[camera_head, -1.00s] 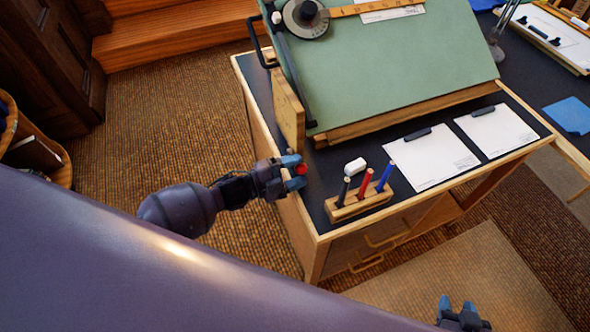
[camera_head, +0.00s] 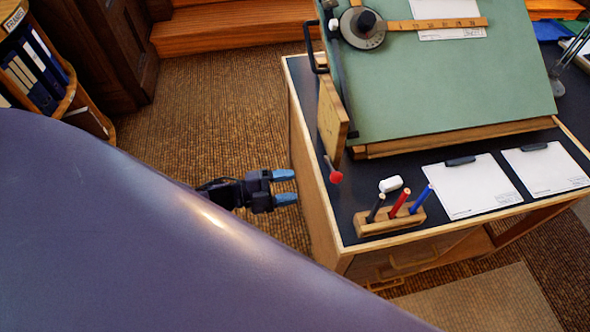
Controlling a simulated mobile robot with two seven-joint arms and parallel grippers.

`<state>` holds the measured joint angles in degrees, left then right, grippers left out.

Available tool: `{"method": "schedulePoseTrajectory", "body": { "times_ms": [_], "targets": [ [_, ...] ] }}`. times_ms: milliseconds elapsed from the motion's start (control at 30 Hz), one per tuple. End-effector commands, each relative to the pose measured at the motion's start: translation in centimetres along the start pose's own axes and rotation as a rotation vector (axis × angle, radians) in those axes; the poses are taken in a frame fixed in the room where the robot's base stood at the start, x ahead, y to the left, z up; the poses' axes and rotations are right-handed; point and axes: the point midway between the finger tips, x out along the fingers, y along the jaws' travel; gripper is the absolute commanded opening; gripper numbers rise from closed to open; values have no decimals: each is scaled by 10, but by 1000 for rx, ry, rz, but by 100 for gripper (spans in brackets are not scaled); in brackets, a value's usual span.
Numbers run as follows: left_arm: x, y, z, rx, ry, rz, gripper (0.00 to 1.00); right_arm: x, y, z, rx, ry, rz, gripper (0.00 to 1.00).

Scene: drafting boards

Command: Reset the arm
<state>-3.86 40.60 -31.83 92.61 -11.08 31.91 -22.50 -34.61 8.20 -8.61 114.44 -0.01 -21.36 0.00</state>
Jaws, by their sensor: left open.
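My left gripper (camera_head: 290,186) is open and empty. Its two blue-tipped fingers point right, beside the left edge of the desk (camera_head: 316,205). A red round knob (camera_head: 336,177) on a thin stem shows to the right of the fingertips, apart from them, near the lower left corner of the tilted green drafting board (camera_head: 450,75). My left forearm is mostly hidden behind a large purple-grey part of my own body. My right gripper is out of view.
A binder shelf (camera_head: 72,97) stands at left. Carpet between is clear.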

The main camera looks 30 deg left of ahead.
Motion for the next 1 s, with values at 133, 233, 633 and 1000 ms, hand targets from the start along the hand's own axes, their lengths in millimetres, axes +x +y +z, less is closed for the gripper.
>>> {"method": "schedulePoseTrajectory", "body": {
  "times_ms": [133,233,633,1000],
  "targets": [
    [0,0,0,0,0,0,57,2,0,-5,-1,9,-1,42],
    [0,0,0,0,0,0,57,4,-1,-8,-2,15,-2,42],
    [0,3,10,-60,-68,22,57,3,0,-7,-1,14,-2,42],
    [6,-9,24,-539,-521,-118,57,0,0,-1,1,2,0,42]
  ]
}}
